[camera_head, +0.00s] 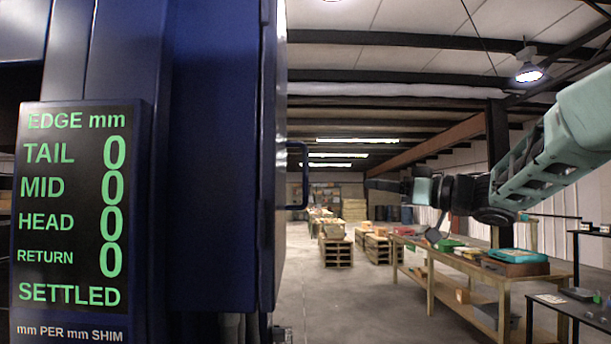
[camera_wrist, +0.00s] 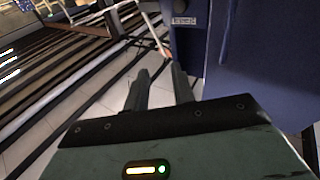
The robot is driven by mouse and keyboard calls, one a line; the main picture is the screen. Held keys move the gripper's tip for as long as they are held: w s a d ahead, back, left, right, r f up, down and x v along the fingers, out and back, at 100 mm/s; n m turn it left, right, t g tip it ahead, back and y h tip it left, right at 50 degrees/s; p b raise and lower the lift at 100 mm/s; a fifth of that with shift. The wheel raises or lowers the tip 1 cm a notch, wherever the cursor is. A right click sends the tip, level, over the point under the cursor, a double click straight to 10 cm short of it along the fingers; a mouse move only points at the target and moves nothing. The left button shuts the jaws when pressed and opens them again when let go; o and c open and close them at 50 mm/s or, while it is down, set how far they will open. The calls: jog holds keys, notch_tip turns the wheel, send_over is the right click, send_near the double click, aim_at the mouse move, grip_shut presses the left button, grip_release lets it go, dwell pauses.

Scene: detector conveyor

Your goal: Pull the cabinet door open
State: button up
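The dark blue cabinet (camera_head: 215,150) fills the left half of the head view. Its narrow door side (camera_head: 268,150) faces right and carries a dark blue bar handle (camera_head: 297,175). I see no open gap at the door. My gripper (camera_head: 370,184) points left toward the handle, with clear space between them in the picture. In the wrist view my gripper (camera_wrist: 160,72) shows two dark fingers apart with nothing between them. A blue cabinet surface (camera_wrist: 265,65) is at the right there, beyond the fingers. I cannot clearly make out the handle in that view.
A display panel (camera_head: 75,220) with green readings, marked SETTLED, is on the cabinet's left. A wooden workbench (camera_head: 455,265) with several items stands at right, and a dark table (camera_head: 565,305) nearer. Pallets (camera_head: 337,252) stand farther back. The floor (camera_head: 340,310) between cabinet and bench is clear.

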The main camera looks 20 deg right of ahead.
jog(key=s+r+n+g+y, duration=0.2)
jog(key=s+n+g+y, duration=0.2)
jog(key=s+g, duration=0.2)
jog(key=p, duration=0.6)
send_over(305, 199)
jog(key=shift+w+d+r+g, duration=0.1)
jog(key=shift+w+g, duration=0.2)
grip_shut()
